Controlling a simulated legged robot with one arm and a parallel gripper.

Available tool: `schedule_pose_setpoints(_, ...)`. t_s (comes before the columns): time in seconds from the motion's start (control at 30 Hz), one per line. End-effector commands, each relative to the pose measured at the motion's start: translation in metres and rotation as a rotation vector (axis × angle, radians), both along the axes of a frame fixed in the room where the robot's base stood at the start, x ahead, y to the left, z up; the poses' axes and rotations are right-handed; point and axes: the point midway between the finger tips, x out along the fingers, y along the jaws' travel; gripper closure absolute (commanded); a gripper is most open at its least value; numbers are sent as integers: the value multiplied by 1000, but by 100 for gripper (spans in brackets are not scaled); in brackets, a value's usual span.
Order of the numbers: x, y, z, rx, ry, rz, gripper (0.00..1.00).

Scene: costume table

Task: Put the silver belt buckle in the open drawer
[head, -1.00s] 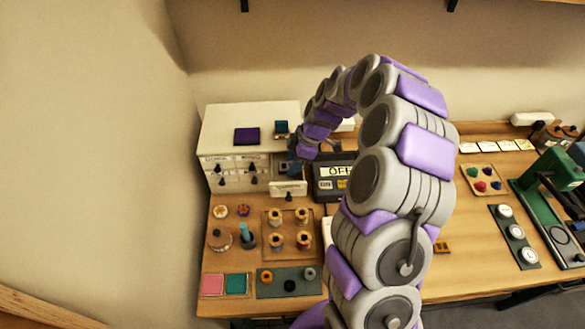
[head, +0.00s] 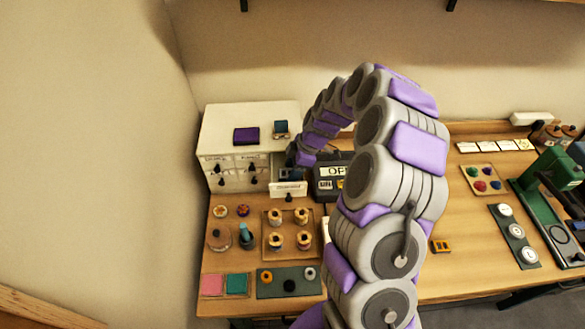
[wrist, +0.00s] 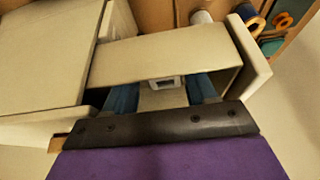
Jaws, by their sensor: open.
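The open drawer (head: 289,188) sticks out of the white cabinet at the back left. In the wrist view, its wall (wrist: 165,52) and front panel (wrist: 247,50) show close up. The silver belt buckle (wrist: 167,83) is a small pale rectangular frame by the drawer wall, between my two blue fingers. My gripper (wrist: 163,95) is open, with its fingers spread at the drawer. I cannot tell whether the buckle touches a finger or rests on the drawer floor. In the head view, my gripper (head: 291,157) is above the drawer and the buckle is not discernible.
The white cabinet (head: 222,125) has a purple box (head: 246,136) and a small teal-topped item (head: 281,128) on top. A dark sign box (head: 325,182) stands right of the drawer. A tray of spools (head: 288,230) lies in front.

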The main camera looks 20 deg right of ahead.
Motion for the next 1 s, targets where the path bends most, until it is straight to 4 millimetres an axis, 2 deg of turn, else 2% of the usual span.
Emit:
schedule_pose_setpoints(0.17, -1, -4, 11, 0, -1, 0, 44)
schedule_pose_setpoints(0.5, -5, -30, 74, -1, -6, -1, 44)
schedule_pose_setpoints(0.7, -7, -41, 101, 1, -3, -2, 44)
schedule_pose_setpoints(1.0, -10, -44, 115, 0, 2, -2, 44)
